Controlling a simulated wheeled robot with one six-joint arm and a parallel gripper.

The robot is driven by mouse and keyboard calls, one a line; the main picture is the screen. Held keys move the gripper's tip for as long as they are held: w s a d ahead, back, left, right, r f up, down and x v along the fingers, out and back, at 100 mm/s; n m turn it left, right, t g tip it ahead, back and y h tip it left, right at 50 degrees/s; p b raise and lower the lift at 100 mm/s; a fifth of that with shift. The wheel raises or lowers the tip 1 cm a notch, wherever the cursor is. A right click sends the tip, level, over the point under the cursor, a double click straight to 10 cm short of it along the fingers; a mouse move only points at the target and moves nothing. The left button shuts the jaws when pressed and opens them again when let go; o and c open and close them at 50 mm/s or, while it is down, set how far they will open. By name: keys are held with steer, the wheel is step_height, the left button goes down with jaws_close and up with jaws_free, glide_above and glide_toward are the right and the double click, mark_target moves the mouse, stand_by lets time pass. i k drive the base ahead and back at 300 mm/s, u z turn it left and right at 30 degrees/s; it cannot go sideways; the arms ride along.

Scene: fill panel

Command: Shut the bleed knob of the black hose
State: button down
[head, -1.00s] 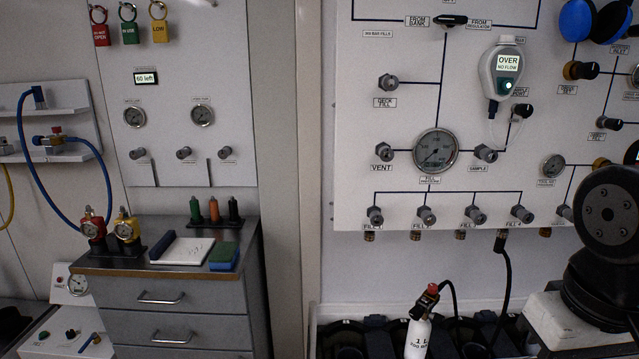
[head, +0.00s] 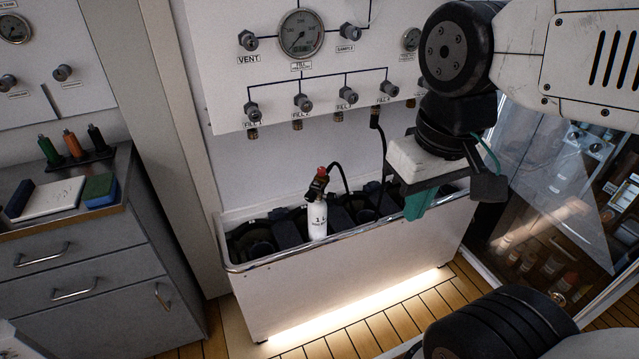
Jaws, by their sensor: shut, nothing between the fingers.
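The black hose (head: 384,150) hangs from the rightmost fill outlet visible on the panel and loops to the valve of a white cylinder (head: 318,220) standing upright in the trough. A red knob (head: 321,171) tops the cylinder. The black fitting (head: 316,188) where the hose meets the valve is small and dark, and I cannot make out its bleed knob or its position. My gripper (head: 412,212), with teal fingers, is shut and empty, pointing down over the right part of the trough. It is to the right of the cylinder and apart from it and the hose.
The white trough (head: 350,278) with a metal rim holds dark empty-looking slots. The fill panel (head: 225,75) is above it. A grey drawer cabinet (head: 95,270) stands left, and a glass pane (head: 560,200) is at right. Wooden floor shows in front.

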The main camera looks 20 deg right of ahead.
mark_target(321, 170)
steer(key=u, duration=1.1)
steer(key=k, duration=0.6)
steer(key=z, duration=1.15)
steer(key=i, duration=0.5)
steer(key=u, duration=0.05)
